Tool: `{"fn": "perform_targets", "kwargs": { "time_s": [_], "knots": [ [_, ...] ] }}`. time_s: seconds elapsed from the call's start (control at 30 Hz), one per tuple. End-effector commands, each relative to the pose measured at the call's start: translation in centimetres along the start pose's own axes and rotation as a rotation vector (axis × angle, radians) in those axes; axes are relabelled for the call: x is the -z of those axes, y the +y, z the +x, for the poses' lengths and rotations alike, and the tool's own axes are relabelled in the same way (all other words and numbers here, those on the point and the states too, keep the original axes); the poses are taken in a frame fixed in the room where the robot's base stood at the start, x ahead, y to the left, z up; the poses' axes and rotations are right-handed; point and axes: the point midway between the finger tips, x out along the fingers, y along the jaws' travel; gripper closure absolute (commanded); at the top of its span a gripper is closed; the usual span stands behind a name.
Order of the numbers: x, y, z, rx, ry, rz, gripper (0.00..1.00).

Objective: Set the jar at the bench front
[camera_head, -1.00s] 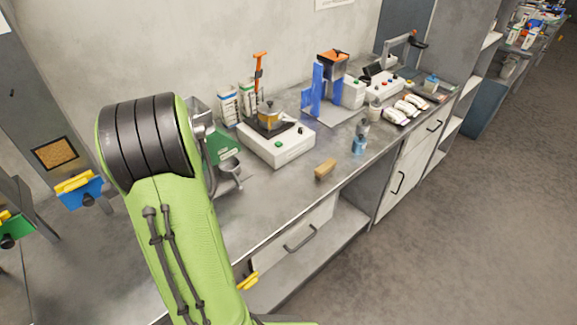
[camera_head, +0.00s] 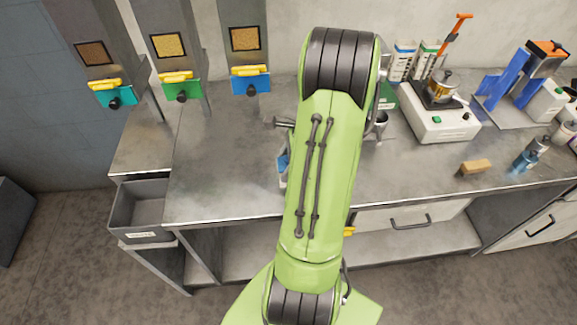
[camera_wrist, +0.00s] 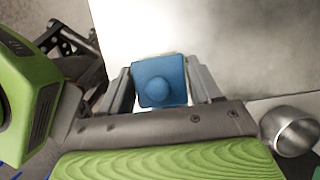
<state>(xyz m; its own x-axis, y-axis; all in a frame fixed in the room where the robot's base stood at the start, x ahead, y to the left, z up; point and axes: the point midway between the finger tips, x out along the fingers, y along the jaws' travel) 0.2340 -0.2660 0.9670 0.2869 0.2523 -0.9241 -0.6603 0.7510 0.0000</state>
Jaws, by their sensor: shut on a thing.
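The jar (camera_wrist: 162,82) shows in the wrist view from its lid side: a blue, square lid with a round knob in the middle. My gripper (camera_wrist: 160,90) is shut on it, with one grey finger on each side. In the head view a blue and pale part of the jar (camera_head: 283,166) shows just left of my green arm, over the bench (camera_head: 230,190). My arm hides the rest of it and most of the gripper. I cannot tell whether the jar touches the bench top.
A metal cup (camera_wrist: 290,132) is right of my gripper in the wrist view. Several hoppers with coloured gates (camera_head: 182,88) stand at the back left. A scale (camera_head: 437,122), a wooden block (camera_head: 475,167) and blue bottle (camera_head: 524,160) are right. The bench left of my arm is clear.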

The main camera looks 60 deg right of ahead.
Motion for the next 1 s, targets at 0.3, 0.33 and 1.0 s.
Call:
{"fn": "perform_targets", "kwargs": {
  "time_s": [0.3, 0.33, 1.0],
  "knots": [
    [0.3, 0.0, 0.7, 0.0, 0.0, -0.001, 1.0],
    [0.3, 0.0, 0.8, 0.0, 0.0, -0.001, 1.0],
    [0.1, -0.1, -3.5, 0.008, 0.002, -0.001, 0.11]
  ]
}}
